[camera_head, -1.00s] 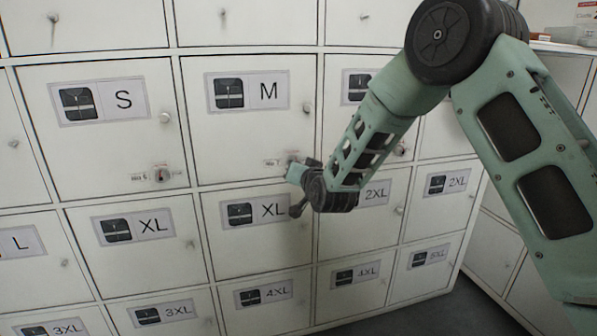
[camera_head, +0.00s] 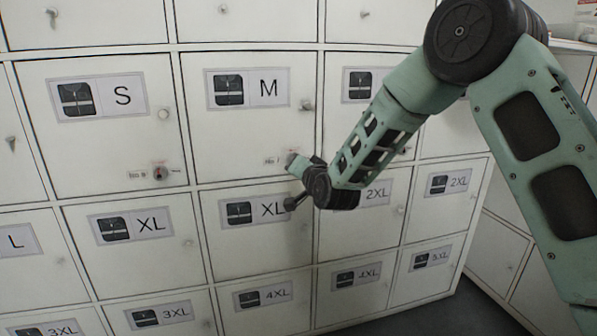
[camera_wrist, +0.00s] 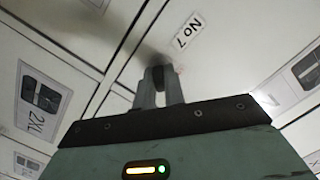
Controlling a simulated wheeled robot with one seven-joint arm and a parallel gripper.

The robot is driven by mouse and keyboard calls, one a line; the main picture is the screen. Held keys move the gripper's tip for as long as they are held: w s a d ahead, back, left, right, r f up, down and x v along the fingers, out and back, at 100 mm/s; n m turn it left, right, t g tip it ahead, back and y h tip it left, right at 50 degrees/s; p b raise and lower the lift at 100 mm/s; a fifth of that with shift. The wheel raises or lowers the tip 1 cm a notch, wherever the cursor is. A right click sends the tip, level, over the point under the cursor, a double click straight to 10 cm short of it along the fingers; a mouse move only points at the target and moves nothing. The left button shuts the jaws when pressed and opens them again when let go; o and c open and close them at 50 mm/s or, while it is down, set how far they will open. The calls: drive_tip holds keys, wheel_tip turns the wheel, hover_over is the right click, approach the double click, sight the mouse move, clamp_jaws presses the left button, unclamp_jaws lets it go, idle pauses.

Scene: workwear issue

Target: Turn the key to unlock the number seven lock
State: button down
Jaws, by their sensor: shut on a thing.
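The number seven lock is at the lower right corner of the white locker door marked M (camera_head: 245,125). Its "No 7" label (camera_wrist: 187,30) shows in the wrist view. My gripper (camera_head: 293,163) is at this corner, and its fingers point at the door. In the wrist view my gripper (camera_wrist: 160,88) is shut on a small dark piece, the key (camera_wrist: 158,74), right against the door beside the label. The fingers hide most of the key and the lock, so I cannot tell how far the key is turned.
The S door (camera_head: 100,140) to the left has its own lock (camera_head: 160,172) with a small label. More closed locker doors, such as XL (camera_head: 250,240) and 2XL (camera_head: 445,205), lie below and to the right. Dark floor (camera_head: 455,310) shows at lower right.

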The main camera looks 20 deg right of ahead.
drive_tip(key=shift+w+d+r+m+b, duration=0.15)
drive_tip(key=shift+m+b, duration=0.3)
drive_tip(key=shift+m, duration=0.35)
